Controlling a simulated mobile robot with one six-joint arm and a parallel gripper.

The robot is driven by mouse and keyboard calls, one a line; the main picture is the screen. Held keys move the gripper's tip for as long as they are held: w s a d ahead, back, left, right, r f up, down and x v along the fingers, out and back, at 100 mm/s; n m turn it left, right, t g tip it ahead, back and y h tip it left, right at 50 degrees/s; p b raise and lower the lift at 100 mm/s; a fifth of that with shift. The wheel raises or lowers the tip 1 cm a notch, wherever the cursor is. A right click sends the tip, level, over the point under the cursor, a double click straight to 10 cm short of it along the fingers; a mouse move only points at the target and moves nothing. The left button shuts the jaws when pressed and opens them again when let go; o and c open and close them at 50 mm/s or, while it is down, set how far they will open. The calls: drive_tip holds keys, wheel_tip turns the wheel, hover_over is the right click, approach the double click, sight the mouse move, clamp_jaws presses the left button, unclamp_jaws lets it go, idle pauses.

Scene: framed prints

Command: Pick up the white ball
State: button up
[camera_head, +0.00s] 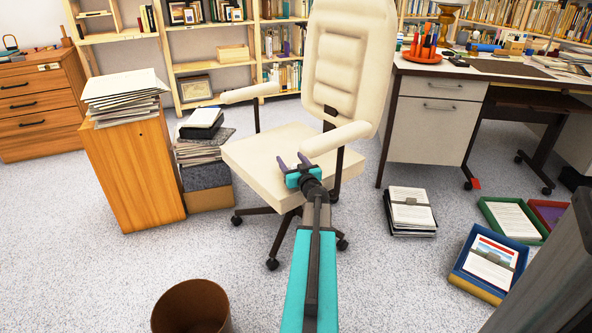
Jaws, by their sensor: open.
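I cannot make out a white ball in the head view. My gripper (292,159) is in the middle of the picture, at the end of my teal and dark arm. Its two purple-grey fingers are apart, with nothing seen between them. In the picture it overlaps the seat of a cream office chair (251,158), just left of the near armrest. I cannot tell how far above the seat it is. My arm hides part of the chair base and the floor.
A brown wastebasket (192,306) stands at the bottom. A wooden cabinet (135,175) with papers is left. A desk (432,115) stands right. A paper stack (410,212) and a blue tray (470,284) lie on the floor. Carpet between cabinet and wastebasket is clear.

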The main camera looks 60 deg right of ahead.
drive_tip(key=c, duration=1.1)
drive_tip(key=shift+r, duration=0.15)
wheel_tip(320, 180, up, 4)
drive_tip(key=p, duration=0.3)
drive_tip(key=p+v, duration=0.3)
drive_tip(key=v, duration=0.3)
drive_tip(key=p+v, duration=0.3)
drive_tip(key=v, duration=0.2)
drive_tip(key=p+v, duration=0.3)
drive_tip(key=v, duration=0.3)
drive_tip(key=shift+s+a+f, duration=0.1)
drive_tip(key=shift+s+f, duration=0.25)
drive_tip(key=shift+f, duration=0.05)
